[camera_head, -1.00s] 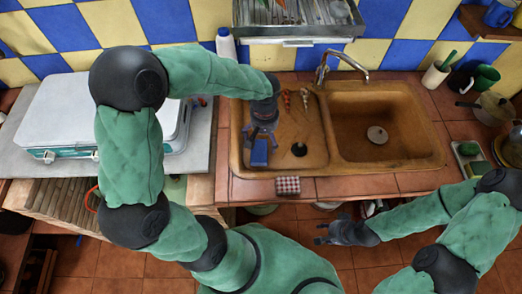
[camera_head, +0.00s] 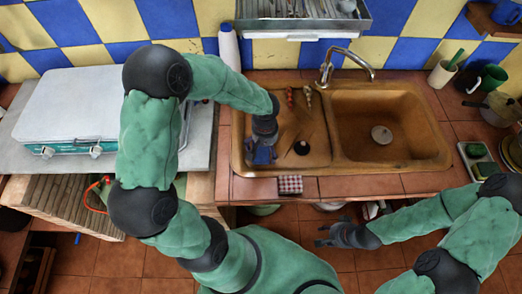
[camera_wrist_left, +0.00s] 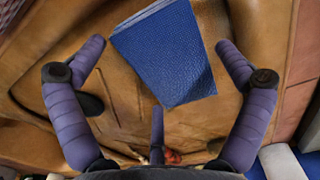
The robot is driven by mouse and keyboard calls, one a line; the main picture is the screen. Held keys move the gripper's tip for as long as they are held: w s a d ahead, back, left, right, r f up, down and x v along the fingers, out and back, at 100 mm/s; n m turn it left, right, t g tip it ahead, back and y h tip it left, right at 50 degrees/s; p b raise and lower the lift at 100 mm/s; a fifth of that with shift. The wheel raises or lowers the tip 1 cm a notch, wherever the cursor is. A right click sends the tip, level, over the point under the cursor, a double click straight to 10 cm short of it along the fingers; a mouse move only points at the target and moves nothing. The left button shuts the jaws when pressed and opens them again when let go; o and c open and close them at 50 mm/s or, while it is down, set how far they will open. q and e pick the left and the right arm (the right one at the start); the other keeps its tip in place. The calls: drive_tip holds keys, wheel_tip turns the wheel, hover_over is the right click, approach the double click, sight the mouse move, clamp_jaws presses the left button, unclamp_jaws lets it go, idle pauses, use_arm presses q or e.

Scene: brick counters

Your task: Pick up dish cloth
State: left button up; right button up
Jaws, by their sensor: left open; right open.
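A blue folded, textured piece (camera_head: 262,157), which looks like a cloth, lies on the drainboard of the brown sink, partly hidden by my left gripper (camera_head: 261,150) in the head view. The left wrist view shows the blue piece (camera_wrist_left: 165,55) flat between the spread fingers of my left gripper (camera_wrist_left: 160,48), which is open and empty just above it. A red-and-white checkered cloth (camera_head: 290,185) lies at the counter's front edge, just in front of the sink. My right gripper (camera_head: 322,237) is open and empty, in front of the counter and away from both.
The sink basin (camera_head: 428,135) is right of the drainboard, which also holds a black stopper (camera_head: 301,148) and small red and tan items. A white bottle (camera_head: 229,48) stands behind. A stove (camera_head: 75,105) is at the left. The front counter strip right of the checkered cloth is clear.

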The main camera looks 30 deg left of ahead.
use_arm(q)
drive_tip(key=shift+c, duration=0.3)
drive_tip(key=c, duration=0.8)
drive_tip(key=shift+r, duration=0.15)
drive_tip(key=shift+r, duration=0.6)
drive_tip(key=shift+c, duration=0.2)
drive_tip(key=s+d+r+p, duration=0.1)
drive_tip(key=d+r+p, duration=0.2)
drive_tip(key=d+r, duration=0.8)
drive_tip(key=d, duration=0.3)
drive_tip(key=shift+s+r, duration=0.2)
drive_tip(key=shift+r, duration=0.1)
drive_tip(key=shift+o, duration=0.2)
